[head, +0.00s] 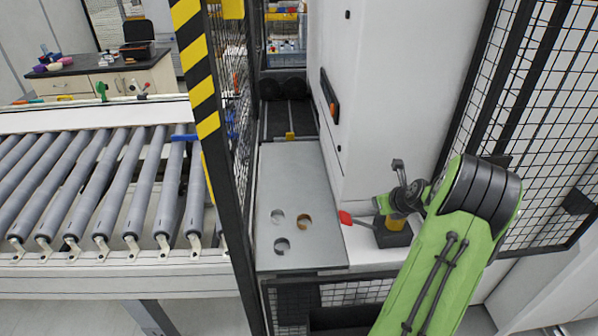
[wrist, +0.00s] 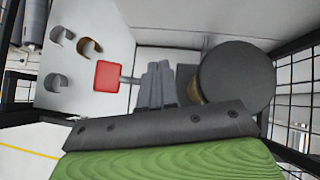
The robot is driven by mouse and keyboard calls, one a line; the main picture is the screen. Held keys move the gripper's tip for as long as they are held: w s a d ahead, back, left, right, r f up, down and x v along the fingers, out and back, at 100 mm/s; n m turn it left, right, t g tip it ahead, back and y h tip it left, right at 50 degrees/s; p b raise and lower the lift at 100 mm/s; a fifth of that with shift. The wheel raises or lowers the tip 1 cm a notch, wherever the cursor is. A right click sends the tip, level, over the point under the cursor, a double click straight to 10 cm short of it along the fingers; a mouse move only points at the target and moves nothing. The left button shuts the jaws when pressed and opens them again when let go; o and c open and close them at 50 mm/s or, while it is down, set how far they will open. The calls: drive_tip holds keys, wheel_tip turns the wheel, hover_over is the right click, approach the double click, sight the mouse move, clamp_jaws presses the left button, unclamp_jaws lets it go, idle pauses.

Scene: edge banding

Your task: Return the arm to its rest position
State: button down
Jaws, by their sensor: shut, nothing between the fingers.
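My green arm (head: 445,270) reaches in from the lower right in the head view, bent at a black joint. In the wrist view my gripper (wrist: 158,70) shows as grey fingers held together, with nothing between them. The fingers point away from the camera, over the area beside the metal worktop. In the head view the gripper is small and hard to separate from the dark parts near the arm's end.
A grey worktop (head: 298,185) carries three curved strips (head: 281,245). A red paddle (head: 345,218) sticks out beside it; it also shows in the wrist view (wrist: 108,76). A mesh fence (head: 545,120) stands right, a striped post (head: 196,70) left, and a roller conveyor (head: 100,190) beyond.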

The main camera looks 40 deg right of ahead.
drive_tip(key=shift+w+a, duration=0.1)
drive_tip(key=w+a+r+n+g+y, duration=0.1)
drive_tip(key=a+r+n, duration=0.5)
drive_tip(key=a+n, duration=0.55)
drive_tip(key=w+a+r+n+g+y, duration=0.1)
drive_tip(key=a+r+n, duration=0.65)
drive_tip(key=a, duration=0.75)
drive_tip(key=s+a+n, duration=1.3)
drive_tip(key=s+n, duration=0.5)
drive_tip(key=n, duration=0.2)
drive_tip(key=shift+a+r+g+y+b, duration=0.35)
drive_tip(key=shift+r+g+y+b, duration=0.05)
drive_tip(key=shift+s, duration=0.1)
